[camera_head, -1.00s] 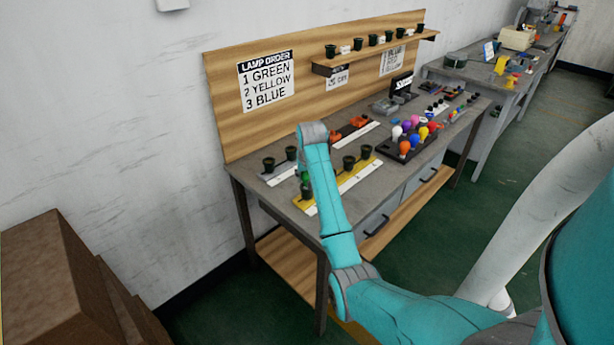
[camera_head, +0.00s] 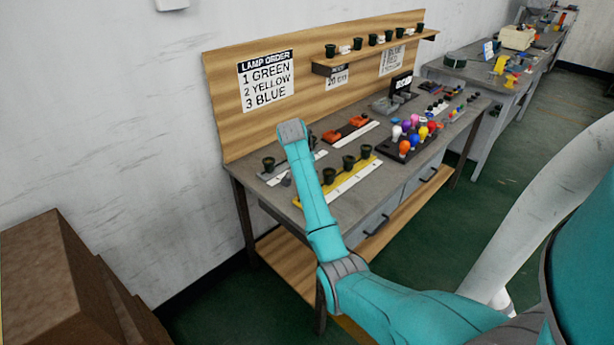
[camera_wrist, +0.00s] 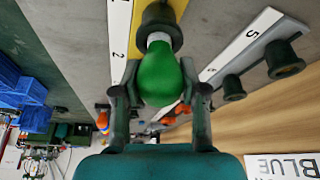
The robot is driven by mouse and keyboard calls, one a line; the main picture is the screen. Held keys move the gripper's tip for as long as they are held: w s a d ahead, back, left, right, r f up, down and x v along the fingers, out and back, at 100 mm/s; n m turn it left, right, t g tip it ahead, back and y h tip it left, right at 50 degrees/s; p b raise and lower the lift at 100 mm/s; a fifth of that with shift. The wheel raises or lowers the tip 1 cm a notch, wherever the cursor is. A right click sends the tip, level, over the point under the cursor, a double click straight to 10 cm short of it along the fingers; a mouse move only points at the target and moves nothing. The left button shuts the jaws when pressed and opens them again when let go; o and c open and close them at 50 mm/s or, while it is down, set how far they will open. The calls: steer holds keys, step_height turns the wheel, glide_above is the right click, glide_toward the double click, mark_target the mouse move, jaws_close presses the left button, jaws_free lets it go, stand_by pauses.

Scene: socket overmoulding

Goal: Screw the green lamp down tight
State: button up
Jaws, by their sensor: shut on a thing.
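The green lamp (camera_wrist: 160,78) is between the two fingers of my gripper (camera_wrist: 161,103) in the wrist view, which are shut on it. Its white neck points to a dark socket (camera_wrist: 159,22) on the yellow plate (camera_wrist: 131,42); whether the neck is seated in it or just in front of it I cannot tell. In the head view the lamp and my fingers are hidden behind my arm.
A grey plate (camera_wrist: 258,52) with dark sockets lies beside the yellow one. A black rack (camera_head: 404,153) of coloured lamps stands to the right on the bench. Orange parts (camera_head: 357,122) lie behind. A lamp order sign (camera_head: 267,82) is on the back panel.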

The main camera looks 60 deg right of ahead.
steer(key=shift+m+g, duration=0.4)
steer(key=shift+m, duration=0.5)
steer(key=m, duration=0.2)
steer(key=m+g, duration=0.1)
steer(key=m, duration=0.1)
steer(key=shift+g+y, duration=0.3)
steer(key=shift+m, duration=0.3)
steer(key=m+g+y, duration=0.1)
steer(key=m, duration=0.3)
steer(key=shift+s+f+m, duration=0.1)
steer(key=shift+m, duration=0.2)
